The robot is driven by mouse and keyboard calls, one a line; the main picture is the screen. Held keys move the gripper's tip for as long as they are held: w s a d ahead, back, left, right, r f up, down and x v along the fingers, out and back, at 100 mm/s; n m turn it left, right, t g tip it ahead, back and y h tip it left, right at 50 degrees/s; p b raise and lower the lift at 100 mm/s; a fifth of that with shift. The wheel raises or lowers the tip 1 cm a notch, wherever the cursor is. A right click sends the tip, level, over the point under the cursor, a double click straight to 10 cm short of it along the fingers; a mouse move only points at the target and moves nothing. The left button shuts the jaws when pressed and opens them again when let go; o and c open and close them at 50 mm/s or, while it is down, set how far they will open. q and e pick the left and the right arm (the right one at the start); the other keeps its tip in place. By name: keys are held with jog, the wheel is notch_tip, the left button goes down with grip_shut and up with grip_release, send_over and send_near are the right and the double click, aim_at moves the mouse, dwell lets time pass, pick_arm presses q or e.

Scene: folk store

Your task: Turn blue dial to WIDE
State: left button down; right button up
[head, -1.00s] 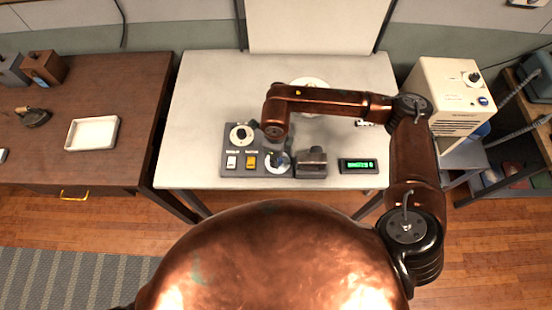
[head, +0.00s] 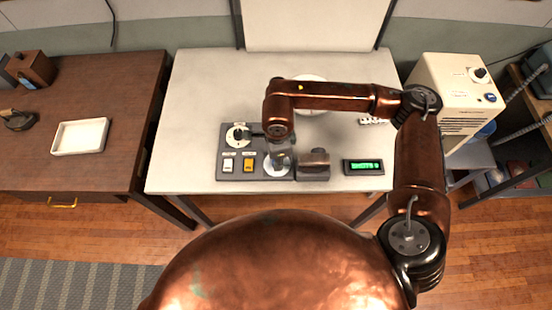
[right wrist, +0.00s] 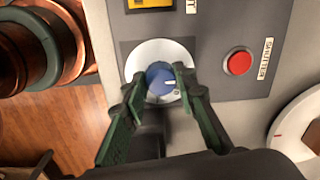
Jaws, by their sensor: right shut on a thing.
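The blue dial (right wrist: 159,80) sits on a round white plate on a grey control panel. A short white line on its face points to the right in the right wrist view. No WIDE lettering can be read around it. My right gripper (right wrist: 158,82) has its green-grey fingers on either side of the dial and is shut on it. In the head view my right gripper (head: 279,158) comes down over the front right part of the panel (head: 225,171) and hides most of the dial. My left gripper is not in view.
A red button (right wrist: 239,62) is beside the blue dial. A metal block (head: 314,165) and a green display (head: 363,167) stand to the right.

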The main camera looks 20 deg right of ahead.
jog(key=o, duration=1.2)
jog(key=shift+c, duration=0.2)
notch_tip(320, 180, up, 12)
jog(key=shift+s, duration=0.3)
